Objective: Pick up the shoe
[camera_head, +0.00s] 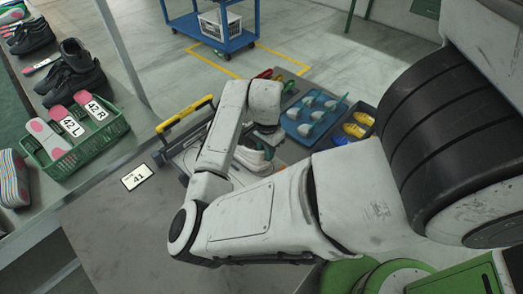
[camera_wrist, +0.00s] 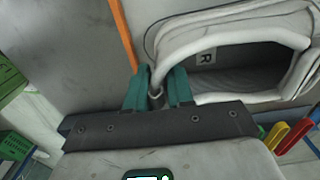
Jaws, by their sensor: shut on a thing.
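A white and grey shoe (camera_wrist: 235,60) fills the upper right of the wrist view, its opening facing the camera and an "R" label inside. My gripper's teal fingers (camera_wrist: 157,92) are shut on the rim at one end of that opening. In the head view the white shoe (camera_head: 252,158) shows beneath the end of my arm, partly hidden by it. I cannot tell whether the shoe touches the surface below.
A "41" card (camera_head: 137,177) lies on the grey table (camera_head: 110,225). A green crate (camera_head: 98,145) with "42" insoles and black shoes (camera_head: 75,70) stand at left. A blue tray (camera_head: 305,138) and yellow items (camera_head: 356,130) lie right of my wrist. A yellow bar (camera_head: 185,113) stands left of it.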

